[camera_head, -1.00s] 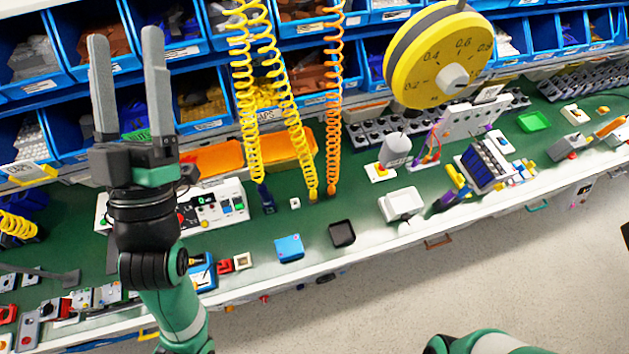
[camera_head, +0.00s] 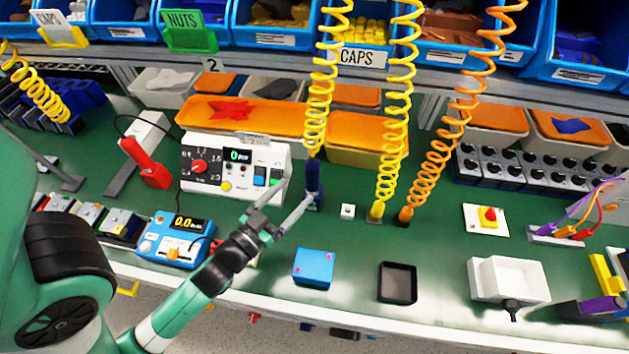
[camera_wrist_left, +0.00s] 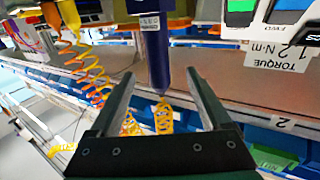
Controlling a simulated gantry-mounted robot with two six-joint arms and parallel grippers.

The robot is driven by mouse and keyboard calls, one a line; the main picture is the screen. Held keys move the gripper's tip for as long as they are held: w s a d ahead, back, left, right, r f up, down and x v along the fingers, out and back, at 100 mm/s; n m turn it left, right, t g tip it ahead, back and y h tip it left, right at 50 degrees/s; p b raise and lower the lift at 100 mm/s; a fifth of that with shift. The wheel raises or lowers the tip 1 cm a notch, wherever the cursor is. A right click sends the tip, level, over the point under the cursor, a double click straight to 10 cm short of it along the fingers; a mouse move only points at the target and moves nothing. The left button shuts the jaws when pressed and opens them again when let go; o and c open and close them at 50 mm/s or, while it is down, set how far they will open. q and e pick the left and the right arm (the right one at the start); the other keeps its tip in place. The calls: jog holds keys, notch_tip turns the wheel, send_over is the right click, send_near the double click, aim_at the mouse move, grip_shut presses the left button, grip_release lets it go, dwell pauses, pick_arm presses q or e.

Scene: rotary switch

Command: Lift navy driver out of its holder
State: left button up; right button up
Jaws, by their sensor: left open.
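The navy driver (camera_head: 314,176) stands upright on the green bench, with a yellow coiled cord (camera_head: 321,100) running up from its top. Its holder cannot be made out clearly. My left gripper (camera_head: 297,193) reaches in from the left and is open, its fingertips at the driver's lower part. In the left wrist view the driver (camera_wrist_left: 154,48) lies between and beyond the two open fingers (camera_wrist_left: 160,82). I cannot tell whether either finger touches it. My right gripper is in no view.
A white torque control box (camera_head: 225,170) stands left of the driver. A blue box (camera_head: 313,267) and a black tray (camera_head: 398,283) lie nearer the front edge. Two more coiled cords, yellow (camera_head: 392,110) and orange (camera_head: 455,120), hang to the right.

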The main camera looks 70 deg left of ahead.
aim_at(307, 179)
pick_arm(q)
jog(key=x, duration=0.1)
jog(key=p+x, duration=0.1)
jog(key=x, duration=0.3)
jog(key=shift+w+r+p, duration=0.1)
jog(key=shift+r+p, duration=0.15)
jog(key=shift+p, duration=0.15)
jog(key=shift+w+a+f, duration=0.1)
jog(key=shift+w+f, duration=0.05)
jog(key=shift+w, duration=0.1)
jog(key=x, duration=0.5)
jog(key=shift+w, duration=0.1)
grip_shut()
jog(key=shift+r, duration=0.25)
